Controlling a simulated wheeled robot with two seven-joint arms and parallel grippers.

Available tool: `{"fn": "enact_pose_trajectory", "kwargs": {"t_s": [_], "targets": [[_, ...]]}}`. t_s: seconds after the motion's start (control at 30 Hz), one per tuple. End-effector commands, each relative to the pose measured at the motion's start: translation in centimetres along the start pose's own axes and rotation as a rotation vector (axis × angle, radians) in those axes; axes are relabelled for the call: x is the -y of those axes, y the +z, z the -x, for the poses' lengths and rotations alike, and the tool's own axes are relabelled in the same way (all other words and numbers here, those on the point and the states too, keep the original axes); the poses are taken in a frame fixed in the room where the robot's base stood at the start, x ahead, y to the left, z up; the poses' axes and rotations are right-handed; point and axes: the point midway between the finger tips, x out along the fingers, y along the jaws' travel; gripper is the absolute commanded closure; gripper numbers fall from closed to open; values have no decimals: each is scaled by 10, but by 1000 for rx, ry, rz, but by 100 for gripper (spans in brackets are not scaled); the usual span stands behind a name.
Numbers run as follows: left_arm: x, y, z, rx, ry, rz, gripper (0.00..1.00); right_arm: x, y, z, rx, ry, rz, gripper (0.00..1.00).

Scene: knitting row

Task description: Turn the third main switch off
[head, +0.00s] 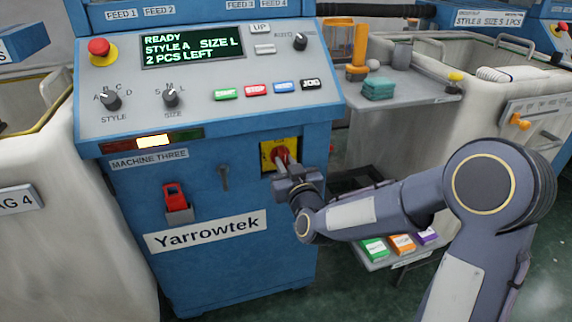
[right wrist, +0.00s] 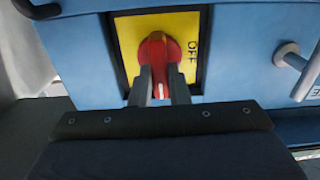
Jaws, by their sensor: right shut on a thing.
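The main switch is a red rotary handle (right wrist: 158,50) on a yellow plate (right wrist: 190,24), set in the blue front of the machine labelled MACHINE THREE (head: 148,159). In the head view the yellow plate (head: 267,157) is partly hidden by my gripper. My right gripper (head: 286,167) is at the switch; in the right wrist view its two fingers (right wrist: 160,85) are shut on the red handle. The word OFF shows on the plate, right of the handle in that view. The panel display (head: 192,46) reads READY, STYLE A SIZE L, 2 PCS LEFT. My left gripper is not in view.
A red emergency button (head: 99,47), knobs and coloured buttons are on the panel above. A shelf with coloured boxes (head: 402,244) is low at right.

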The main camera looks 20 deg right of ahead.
Motion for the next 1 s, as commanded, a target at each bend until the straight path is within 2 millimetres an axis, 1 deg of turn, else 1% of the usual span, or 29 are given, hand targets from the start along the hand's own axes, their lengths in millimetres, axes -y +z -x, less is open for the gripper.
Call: {"fn": "enact_pose_trajectory", "kwargs": {"t_s": [0.17,0.37,1.0], "targets": [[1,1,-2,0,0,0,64,1,0,0,-1,-1,67,100],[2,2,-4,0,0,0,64,2,1,0,-1,-1,211,100],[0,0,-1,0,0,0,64,6,2,0,1,-2,817,100]]}}
